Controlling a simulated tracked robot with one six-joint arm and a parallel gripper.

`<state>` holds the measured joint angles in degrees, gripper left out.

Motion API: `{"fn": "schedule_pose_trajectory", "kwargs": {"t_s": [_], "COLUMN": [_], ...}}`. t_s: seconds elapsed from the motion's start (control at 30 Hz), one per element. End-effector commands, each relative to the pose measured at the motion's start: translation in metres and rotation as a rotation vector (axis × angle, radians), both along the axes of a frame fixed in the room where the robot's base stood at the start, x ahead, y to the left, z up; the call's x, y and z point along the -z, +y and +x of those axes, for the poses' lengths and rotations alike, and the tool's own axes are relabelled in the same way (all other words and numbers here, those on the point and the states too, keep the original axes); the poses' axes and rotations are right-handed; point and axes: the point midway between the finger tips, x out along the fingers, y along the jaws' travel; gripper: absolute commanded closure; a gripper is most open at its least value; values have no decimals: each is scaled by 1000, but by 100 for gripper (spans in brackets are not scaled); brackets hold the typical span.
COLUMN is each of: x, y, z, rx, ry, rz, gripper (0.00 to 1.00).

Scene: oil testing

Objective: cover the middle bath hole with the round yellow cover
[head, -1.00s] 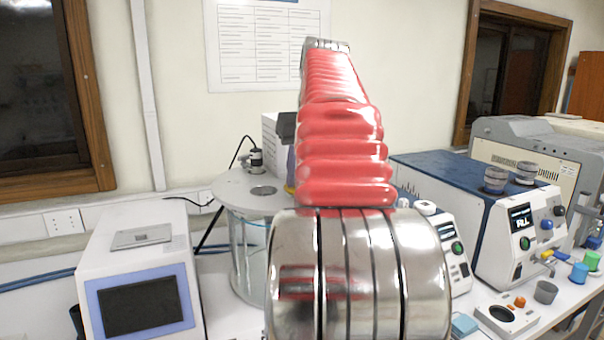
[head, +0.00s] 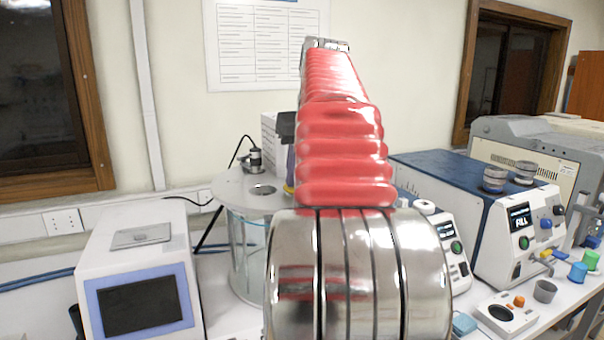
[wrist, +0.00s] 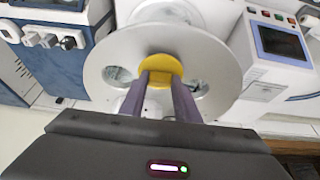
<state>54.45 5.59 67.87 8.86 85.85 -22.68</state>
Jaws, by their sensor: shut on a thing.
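The round yellow cover (wrist: 160,68) shows in the wrist view at the middle of the round silver bath lid (wrist: 106,50). My gripper (wrist: 160,80) is shut on the cover, with one grey-purple finger at each side. A hole (wrist: 118,76) shows left of the cover and another hole (wrist: 198,84) right of it. The middle hole is not visible; the cover and fingers block that part. Whether the cover touches the lid is unclear. In the head view the bath lid (head: 232,188) tops a clear vessel, and my arm hides most of the gripper. A yellow edge (head: 289,189) shows beside my arm.
A white device with a screen (head: 142,300) stands left of the bath. A small black-and-silver device (head: 255,160) stands at the lid's back. A blue-and-white instrument (head: 470,215) stands to the right, with small cups and a white unit (head: 505,315) before it.

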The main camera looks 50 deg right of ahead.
Motion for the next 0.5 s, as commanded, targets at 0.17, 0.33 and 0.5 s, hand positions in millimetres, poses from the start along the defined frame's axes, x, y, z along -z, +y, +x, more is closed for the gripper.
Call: {"fn": "schedule_pose_trajectory", "kwargs": {"t_s": [0.17,0.33,0.5], "x": [1,3,5], "y": [0,0,0], "z": [0,0,0], "rx": [0,0,0], "ry": [0,0,0], "rz": [0,0,0], "gripper": [93,93,93]}}
